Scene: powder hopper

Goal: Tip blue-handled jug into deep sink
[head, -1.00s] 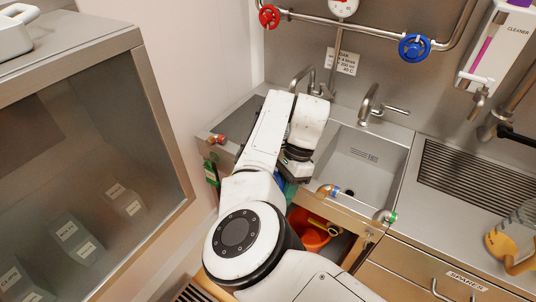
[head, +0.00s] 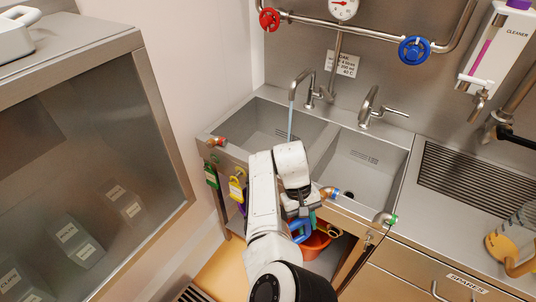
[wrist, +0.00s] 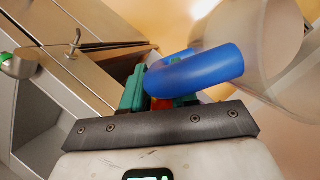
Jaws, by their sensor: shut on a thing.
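My gripper (wrist: 160,88), with green finger pads, is shut on the blue handle (wrist: 205,68) of the jug. The jug's clear, milky body (wrist: 262,45) fills the upper right of the wrist view; I cannot tell what it holds. In the head view my gripper (head: 302,212) is at the front edge of the sinks, with the blue handle (head: 300,231) just below it and the jug body mostly hidden. The left basin (head: 255,115) and right basin (head: 375,165) are behind the gripper. I cannot tell which is deeper.
A thin water stream (head: 290,125) falls from the left tap (head: 303,80) into the left basin. The right tap (head: 370,103) shows no stream. An orange-red bucket (head: 316,245) is under the sink front. An amber-handled jug (head: 510,240) stands on the right counter.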

